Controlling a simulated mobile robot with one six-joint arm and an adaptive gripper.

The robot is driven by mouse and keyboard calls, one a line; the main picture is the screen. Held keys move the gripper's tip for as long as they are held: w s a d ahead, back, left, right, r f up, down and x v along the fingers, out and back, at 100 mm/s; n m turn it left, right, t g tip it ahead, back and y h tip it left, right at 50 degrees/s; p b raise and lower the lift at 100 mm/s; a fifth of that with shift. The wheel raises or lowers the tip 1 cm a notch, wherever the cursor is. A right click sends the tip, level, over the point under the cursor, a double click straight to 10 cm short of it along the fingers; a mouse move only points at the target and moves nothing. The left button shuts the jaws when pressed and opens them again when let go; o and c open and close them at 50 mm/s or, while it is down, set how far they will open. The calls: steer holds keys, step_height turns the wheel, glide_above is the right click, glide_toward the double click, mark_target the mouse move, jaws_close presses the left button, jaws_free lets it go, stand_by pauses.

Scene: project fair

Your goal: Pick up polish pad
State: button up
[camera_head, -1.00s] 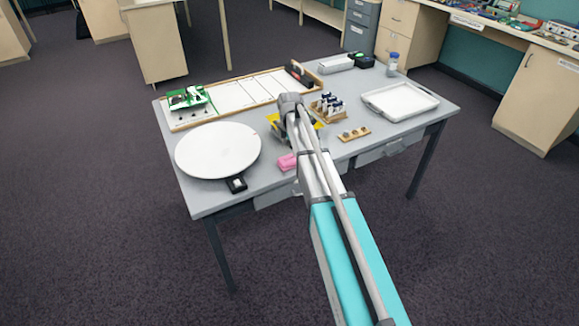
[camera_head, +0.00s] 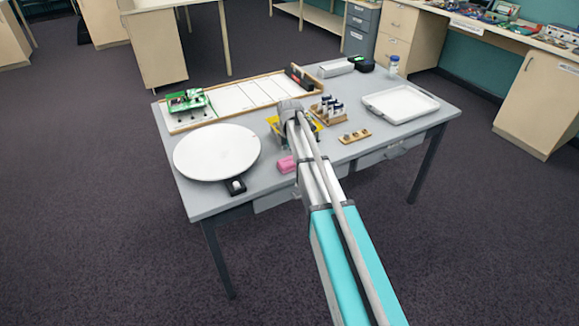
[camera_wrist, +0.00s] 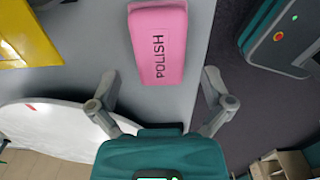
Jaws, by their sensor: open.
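The polish pad (camera_head: 286,164) is a small pink block on the grey table (camera_head: 227,199), near its front edge and just left of my arm. In the wrist view the pad (camera_wrist: 158,42) shows at the top middle, with the word POLISH in dark letters. My gripper (camera_wrist: 157,80) is open and empty. Its two fingers stand apart, one to each side of the pad's near end, and the pad lies mostly beyond them.
A white round disc (camera_head: 217,151) lies left of the pad. A yellow object (camera_head: 273,123) is partly hidden behind my arm.

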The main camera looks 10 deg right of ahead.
mark_target(290, 160)
steer(key=shift+f+b, duration=1.75)
steer(key=shift+f, duration=0.3)
steer(key=shift+s, duration=0.1)
steer(key=c, duration=1.1)
steer(key=shift+c, duration=0.2)
steer(key=shift+r+p, duration=0.25)
steer(key=shift+p, duration=0.05)
steer(key=shift+r+p, duration=0.85)
steer(key=shift+r, duration=0.05)
steer(key=s+r+p, duration=1)
steer(key=s, duration=0.4)
steer(key=shift+r+p, duration=0.4)
steer(key=shift+w, duration=0.1)
